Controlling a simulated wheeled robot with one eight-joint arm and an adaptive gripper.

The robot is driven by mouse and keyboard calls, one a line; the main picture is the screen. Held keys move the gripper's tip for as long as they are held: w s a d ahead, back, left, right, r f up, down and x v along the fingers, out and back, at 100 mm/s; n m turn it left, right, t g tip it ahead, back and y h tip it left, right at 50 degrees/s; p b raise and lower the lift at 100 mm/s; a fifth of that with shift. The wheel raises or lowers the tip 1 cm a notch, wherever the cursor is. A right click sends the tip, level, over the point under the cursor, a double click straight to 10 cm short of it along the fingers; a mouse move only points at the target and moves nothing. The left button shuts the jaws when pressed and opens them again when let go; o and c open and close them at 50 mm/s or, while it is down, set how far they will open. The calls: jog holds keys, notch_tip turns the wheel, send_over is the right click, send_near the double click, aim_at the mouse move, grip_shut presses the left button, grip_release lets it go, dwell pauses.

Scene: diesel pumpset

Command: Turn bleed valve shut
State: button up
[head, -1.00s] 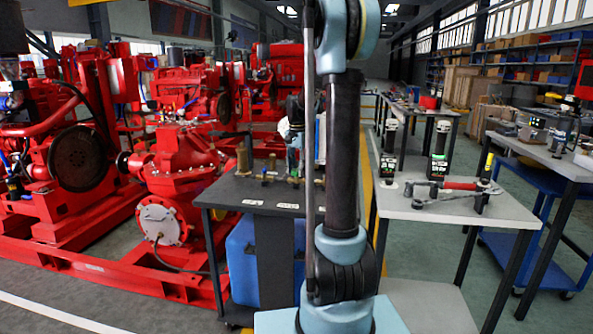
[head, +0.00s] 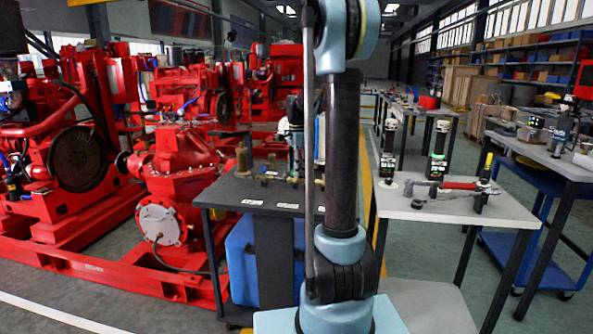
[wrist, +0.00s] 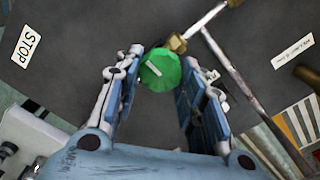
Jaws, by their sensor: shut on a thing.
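The bleed valve has a round green knob (wrist: 160,70) with a white mark on its face, seen in the wrist view. Its brass body (wrist: 178,43) reaches up and right from the knob. My gripper (wrist: 163,63) has one finger on each side of the knob and is shut on it. The left finger lies against the knob's edge; the contact on the right side is hard to see. In the head view my arm hides most of the gripper and the knob.
The valve stands over a dark bench (head: 235,196) with white labels and brass fittings (head: 270,168). In the wrist view a STOP label (wrist: 28,46) lies left and a long grey rod (wrist: 245,90) runs past on the right. A light table (head: 440,208) with tools stands right of my arm.

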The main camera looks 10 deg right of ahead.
jog(key=shift+w+a, duration=0.1)
jog(key=o, duration=1)
jog(key=shift+o, duration=0.2)
jog(key=shift+r, duration=0.1)
notch_tip(320, 180, up, 12)
